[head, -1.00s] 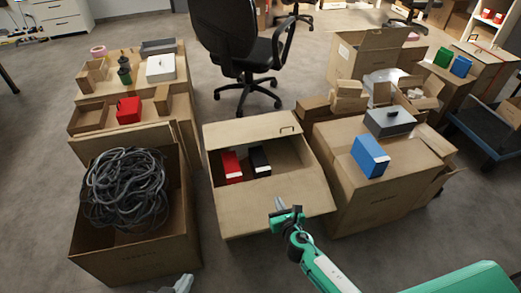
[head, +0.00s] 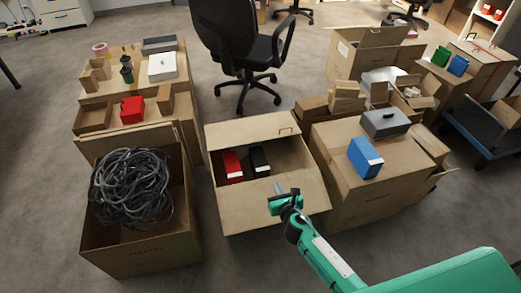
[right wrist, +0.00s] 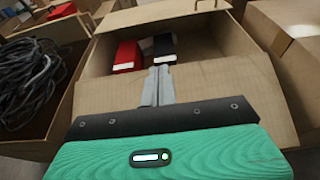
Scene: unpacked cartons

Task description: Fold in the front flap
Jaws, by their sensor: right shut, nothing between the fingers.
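The open carton (head: 302,160) stands in the middle of the head view, with a red item (head: 232,163) and a black item (head: 259,160) inside. Its front flap (head: 245,205) is a broad brown panel on my side of the opening, not folded in over the items. It also fills the middle of the right wrist view (right wrist: 235,95). My right gripper (head: 279,187) is shut and empty, over the front flap near its inner edge. Its grey fingers (right wrist: 160,70) point toward the opening; contact with the flap cannot be told. My left gripper is out of view.
A carton of coiled grey cable (head: 135,187) stands close on the left. A carton with a blue box (head: 365,158) and a grey case (head: 386,123) on top stands close on the right. The carton's back flap (head: 245,130) is raised. An office chair (head: 235,40) stands behind.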

